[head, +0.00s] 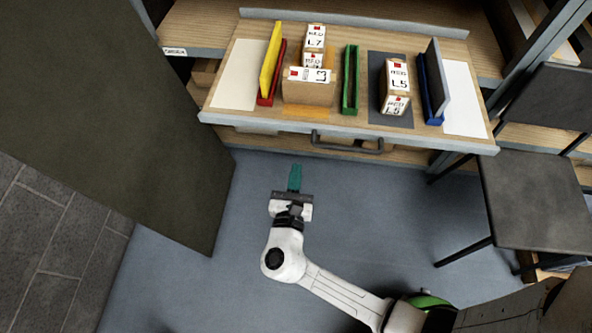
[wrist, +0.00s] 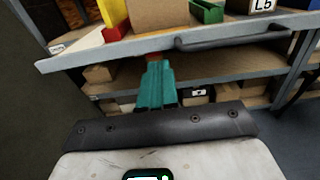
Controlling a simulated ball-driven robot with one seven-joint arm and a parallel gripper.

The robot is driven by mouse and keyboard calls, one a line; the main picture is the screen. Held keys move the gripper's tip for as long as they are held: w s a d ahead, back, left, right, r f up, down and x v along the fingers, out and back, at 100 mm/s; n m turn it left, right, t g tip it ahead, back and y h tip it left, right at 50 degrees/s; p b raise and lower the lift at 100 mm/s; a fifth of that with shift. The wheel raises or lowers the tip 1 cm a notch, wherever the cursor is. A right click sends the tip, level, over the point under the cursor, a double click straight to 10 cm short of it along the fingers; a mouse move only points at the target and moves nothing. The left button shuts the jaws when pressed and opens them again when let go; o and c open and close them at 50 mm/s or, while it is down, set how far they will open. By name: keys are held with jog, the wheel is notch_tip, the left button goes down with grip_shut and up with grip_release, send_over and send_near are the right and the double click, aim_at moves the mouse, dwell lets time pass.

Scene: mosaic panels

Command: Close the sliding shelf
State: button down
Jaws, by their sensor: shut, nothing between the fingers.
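The sliding shelf (head: 235,120) is a wooden board with a grey metal front edge, pulled out from the rack toward me. A dark bar handle (head: 346,144) is fixed to its front edge; it also shows in the wrist view (wrist: 235,37). The shelf carries labelled cardboard boxes and coloured dividers. My gripper (head: 295,178) has teal fingers and is shut and empty. In the head view it lies in front of the shelf, left of the handle. In the wrist view the fingertips (wrist: 157,62) appear just below the front edge; I cannot tell whether they touch it.
A large dark panel (head: 110,110) stands close on the left. A dark chair (head: 535,195) stands on the right near the shelf's corner. Lower shelves with boxes (wrist: 195,95) lie beneath. The grey-blue floor (head: 225,260) around my gripper is clear.

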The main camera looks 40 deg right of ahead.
aim_at(304, 127)
jog(key=x, duration=1.1)
jog(key=shift+w+d, duration=0.1)
jog(key=shift+d, duration=0.1)
jog(key=shift+w+d, duration=0.1)
jog(key=b+x, duration=1.7)
jog(key=x, duration=1.3)
jog(key=shift+w+d+f+b, duration=0.1)
jog(key=shift+w+d+b, duration=0.1)
jog(key=shift+d+b, duration=0.15)
jog(key=shift+b+x, duration=0.6)
jog(key=shift+x, duration=0.2)
jog(key=shift+w+r, duration=0.2)
jog(key=shift+r, duration=0.15)
jog(key=shift+r, duration=0.1)
